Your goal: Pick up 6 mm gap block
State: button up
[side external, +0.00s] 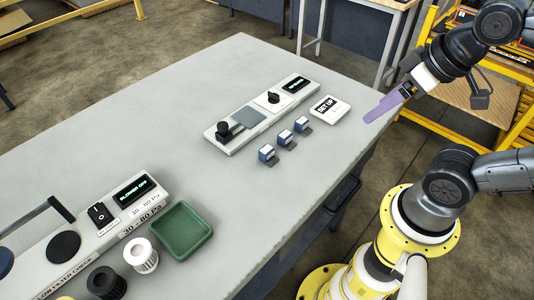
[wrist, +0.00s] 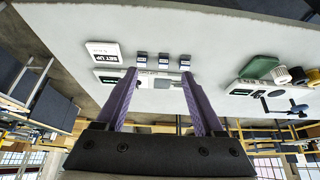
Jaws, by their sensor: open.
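The wrist view also shows the three, as a left one (wrist: 142,58), a middle one (wrist: 163,59) and a right one (wrist: 185,60). Their labels are too small to read, so I cannot tell which is the 6 mm one. My gripper (side external: 374,114), with long purple fingers, is raised near the table's right edge, apart from the blocks. In the wrist view its fingers (wrist: 159,75) are spread and empty.
A "SET UP" plate (side external: 325,109) lies beside the far block. A panel with knobs and a display (side external: 240,134) lies behind the row. A green tray (side external: 180,230), a "BLOWER OFF" unit (side external: 135,190) and cylinders (side external: 141,256) stand at the left front. The table's middle is clear.

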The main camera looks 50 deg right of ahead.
jog(key=w+r+m, duration=0.5)
jog(key=w+m, duration=0.1)
jog(key=m, duration=0.5)
jog(key=m+g, duration=0.6)
jog(key=m, duration=0.1)
send_over(266, 149)
notch_tip(266, 149, down, 18)
jog(key=shift+r, duration=0.1)
jog(key=shift+f, duration=2.9)
grip_shut()
